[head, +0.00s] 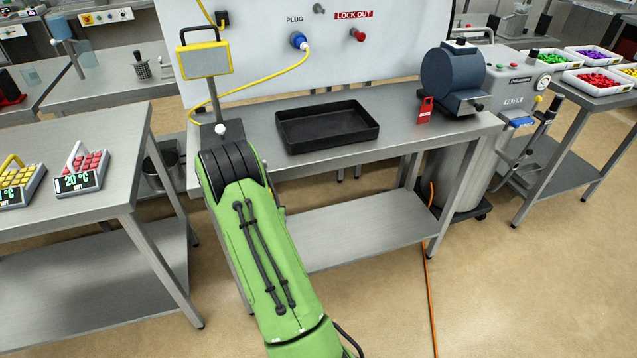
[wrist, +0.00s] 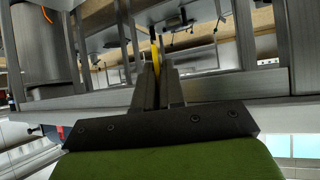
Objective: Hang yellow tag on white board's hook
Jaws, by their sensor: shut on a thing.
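My gripper (wrist: 157,72) shows in the wrist view, its dark fingers shut on a thin yellow piece (wrist: 155,53), which I take to be the yellow tag seen nearly edge-on. Its face and any hole are hidden. The gripper and the tag do not show in the head view, where my green arm reaches toward the table. The white board (head: 262,60) stands behind the table. It carries a small grey hook-like fitting (head: 319,8) at the top and a red knob (head: 358,35) under the LOCK OUT label (head: 353,15). How far the tag is from the board cannot be told.
The steel table (head: 385,105) holds a black tray (head: 327,127), a red tag (head: 425,111) and a dark drum machine (head: 453,78). A yellow-framed box (head: 204,60) stands on a post at left. A yellow cable (head: 262,82) runs to a blue plug (head: 299,41) on the board.

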